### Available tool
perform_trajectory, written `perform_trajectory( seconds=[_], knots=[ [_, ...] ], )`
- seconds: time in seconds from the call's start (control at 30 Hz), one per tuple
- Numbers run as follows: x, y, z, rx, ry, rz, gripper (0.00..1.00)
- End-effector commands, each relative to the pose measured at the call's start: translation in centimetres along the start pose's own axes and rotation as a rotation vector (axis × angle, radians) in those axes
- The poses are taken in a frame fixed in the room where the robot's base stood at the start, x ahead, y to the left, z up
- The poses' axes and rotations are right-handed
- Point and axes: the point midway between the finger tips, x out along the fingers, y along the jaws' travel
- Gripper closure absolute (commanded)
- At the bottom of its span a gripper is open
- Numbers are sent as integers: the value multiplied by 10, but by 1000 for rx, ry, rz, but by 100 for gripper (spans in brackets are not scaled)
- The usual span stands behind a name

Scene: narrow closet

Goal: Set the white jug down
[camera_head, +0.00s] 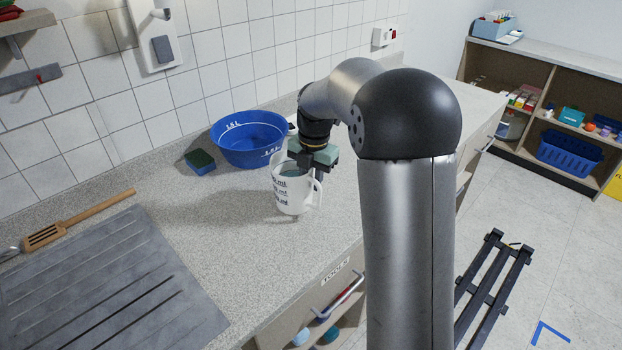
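The white jug (291,196), with dark volume marks on its side, is upright near the front edge of the speckled grey counter (215,245). Its handle is on the right. My gripper (312,168) points down at the jug's rim and handle side, overlapping its upper part. The fingertips are partly hidden against the jug, so their grip on it is unclear. I cannot tell whether the jug's base touches the counter or is slightly above it.
A blue basin (240,152) stands behind and left of the jug, with a sponge (200,161) beside it. A wooden spatula (82,219) and a grey ridged drainboard (105,285) lie at left. The counter between drainboard and jug is clear.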

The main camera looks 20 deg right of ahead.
Motion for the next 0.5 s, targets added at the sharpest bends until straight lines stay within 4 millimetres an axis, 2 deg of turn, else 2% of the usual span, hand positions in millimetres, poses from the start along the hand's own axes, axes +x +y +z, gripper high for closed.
perform_trajectory(
  seconds=[0.5],
  knots=[
    [-100,0,1,0,-4,3,76]
  ],
)
